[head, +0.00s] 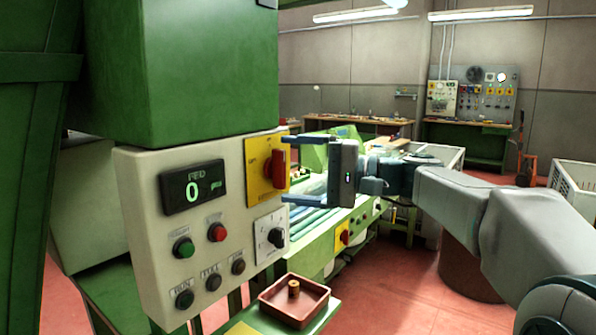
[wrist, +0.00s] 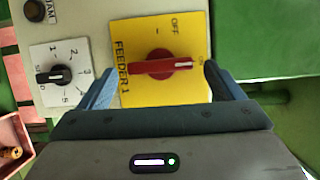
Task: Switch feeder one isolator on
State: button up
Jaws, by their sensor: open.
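The feeder one isolator is a red rotary handle (head: 277,168) on a yellow plate (head: 255,187), at the right edge of the control panel's face. In the wrist view the handle (wrist: 160,65) lies level, its white mark toward the right, beside "FEEDER 1" lettering. "OFF" is at the plate's upper right; small lettering at its right edge is too faint to read surely. My gripper (head: 285,168) is open in front of the plate. In the wrist view its fingers (wrist: 158,76) stand either side of the handle's ends, with no clear contact.
Below the isolator is a black numbered selector dial (head: 276,237). Green and red push buttons (head: 217,232) and a display reading 0 (head: 193,188) share the cream panel (head: 150,220). A green housing (head: 200,75) overhangs the panel.

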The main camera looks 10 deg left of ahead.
jog(key=d, duration=1.3)
jog(key=shift+d+b, duration=0.3)
jog(key=shift+d, duration=0.1)
jog(key=s+d+f+m+t+h+p, duration=0.1)
jog(key=s+d+f+h+p, duration=0.15)
jog(key=s+f+h, duration=0.35)
jog(key=s+d+f+m+t+h+p, duration=0.1)
jog(key=s+f+m+h+p, duration=0.2)
jog(key=f, duration=0.6)
jog(key=s+d+f+n+h+p, duration=0.4)
jog(key=s+d+f+h, duration=0.5)
jog(key=s+d, duration=0.2)
jog(key=shift+d+t, duration=0.15)
jog(key=shift+t, duration=0.25)
jog(key=shift+s, duration=0.1)
